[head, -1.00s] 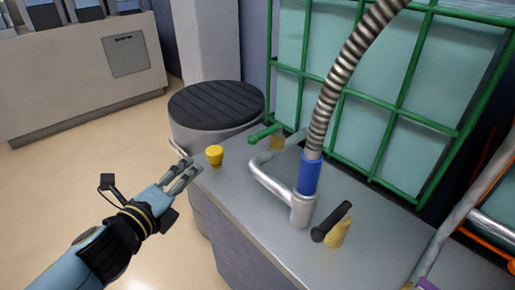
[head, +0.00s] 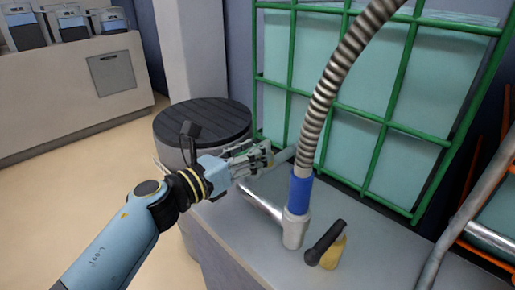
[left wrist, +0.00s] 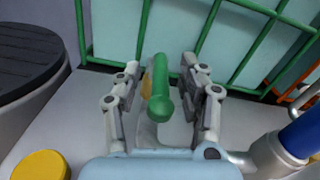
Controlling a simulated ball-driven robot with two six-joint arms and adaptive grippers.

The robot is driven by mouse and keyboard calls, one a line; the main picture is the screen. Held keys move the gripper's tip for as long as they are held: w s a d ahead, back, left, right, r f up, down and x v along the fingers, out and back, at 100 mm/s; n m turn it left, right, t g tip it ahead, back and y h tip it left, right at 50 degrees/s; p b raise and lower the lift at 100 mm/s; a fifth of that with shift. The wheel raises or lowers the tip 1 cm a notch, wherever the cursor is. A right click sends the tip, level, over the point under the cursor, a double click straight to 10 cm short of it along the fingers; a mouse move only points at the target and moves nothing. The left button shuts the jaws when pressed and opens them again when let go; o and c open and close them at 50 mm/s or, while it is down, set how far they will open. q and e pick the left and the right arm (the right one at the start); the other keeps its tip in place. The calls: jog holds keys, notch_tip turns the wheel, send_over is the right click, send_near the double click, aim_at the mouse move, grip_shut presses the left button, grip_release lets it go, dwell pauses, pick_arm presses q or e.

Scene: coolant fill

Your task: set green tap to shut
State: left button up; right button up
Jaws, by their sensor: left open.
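The green tap handle (left wrist: 160,105) shows in the left wrist view, pointing toward the camera, with a bit of its yellow body (left wrist: 147,84) behind it. My left gripper (left wrist: 160,70) is open, with one finger on each side of the green handle and a gap to each. I cannot tell how deep the handle sits between the fingers. In the head view my left gripper (head: 268,156) is over the back of the grey bench and hides the green tap. My right gripper is not in view.
A silver pipe with a blue sleeve (head: 300,193) and ribbed hose stands right of the gripper. A black-handled tap (head: 325,242) is nearer. A green cage (head: 386,125) rises behind. A yellow knob (left wrist: 42,165) is at lower left in the wrist view. A dark-topped drum (head: 200,118) stands left.

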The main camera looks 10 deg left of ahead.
pick_arm(q)
jog(key=shift+x, duration=0.85)
grip_shut()
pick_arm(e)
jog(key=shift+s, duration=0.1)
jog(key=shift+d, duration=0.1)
